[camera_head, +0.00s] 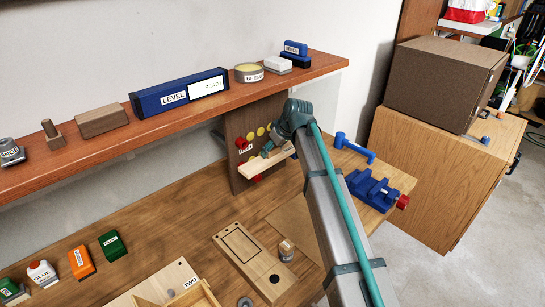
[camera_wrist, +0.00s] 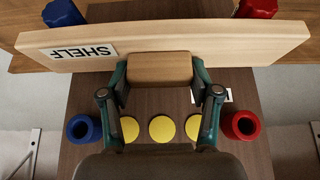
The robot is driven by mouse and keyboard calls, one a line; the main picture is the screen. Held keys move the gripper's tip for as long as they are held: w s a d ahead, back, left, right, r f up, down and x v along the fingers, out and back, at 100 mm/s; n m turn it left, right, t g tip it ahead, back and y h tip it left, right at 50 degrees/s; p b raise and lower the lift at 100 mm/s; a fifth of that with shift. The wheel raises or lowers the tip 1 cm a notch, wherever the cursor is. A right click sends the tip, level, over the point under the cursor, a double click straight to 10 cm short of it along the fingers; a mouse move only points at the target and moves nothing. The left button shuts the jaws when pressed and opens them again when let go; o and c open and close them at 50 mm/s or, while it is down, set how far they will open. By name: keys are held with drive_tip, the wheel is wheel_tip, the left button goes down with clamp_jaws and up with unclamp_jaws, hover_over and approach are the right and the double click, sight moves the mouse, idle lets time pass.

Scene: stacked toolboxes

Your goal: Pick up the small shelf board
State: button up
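The small shelf board (camera_wrist: 180,45) is pale wood with a "SHELF" label and a brown block-shaped grip (camera_wrist: 159,69) on its near edge. In the wrist view, my gripper (camera_wrist: 159,80) has its two fingers against both sides of this grip, closed on it. In the head view the board (camera_head: 262,162) sits at the front of the upright brown panel (camera_head: 238,130), with my gripper (camera_head: 268,150) over it. Blue (camera_wrist: 63,13) and red (camera_wrist: 257,8) pegs are at the board's far edge; whether it rests on them I cannot tell.
A lower blue peg (camera_wrist: 83,128) and red peg (camera_wrist: 241,125) flank yellow discs (camera_wrist: 161,128) on the panel. The long red-brown shelf (camera_head: 160,122) runs above, bearing a blue level (camera_head: 178,94). A blue vise (camera_head: 372,190) stands right of my arm.

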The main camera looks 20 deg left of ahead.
drive_tip(key=c, duration=0.5)
drive_tip(key=shift+c, duration=0.2)
drive_tip(key=shift+r, duration=0.1)
